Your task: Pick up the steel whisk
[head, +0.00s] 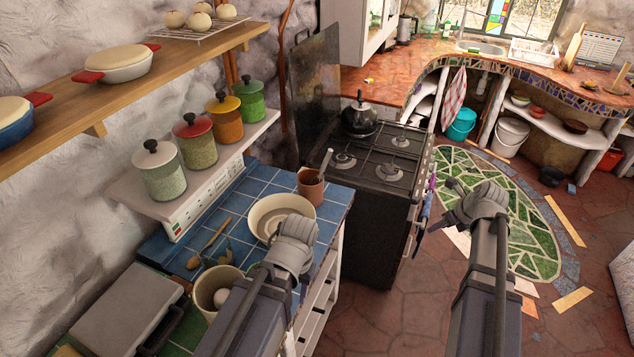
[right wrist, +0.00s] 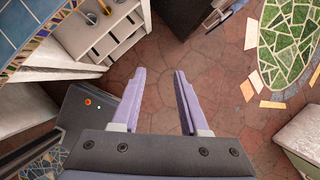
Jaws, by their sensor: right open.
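I cannot make out the steel whisk for certain. A thin grey utensil (head: 228,251) lies on the blue-tiled counter (head: 240,207) in the head view, beside a wooden-handled utensil (head: 208,242); its shape is unclear. Another handle (head: 325,163) stands in a brown cup (head: 311,187). My right gripper (head: 456,190) is over the floor, right of the stove and away from the counter. In the right wrist view its jaws (right wrist: 160,74) are apart, with only floor between them. My left gripper (head: 292,248) is over the counter's front edge, its fingers hidden.
A cream bowl (head: 268,212) and a cream pot (head: 207,290) stand on the counter near my left arm. A shelf with lidded jars (head: 195,140) runs behind. The black stove (head: 375,220) with a kettle (head: 359,117) stands to the right. The floor (head: 385,320) in front is clear.

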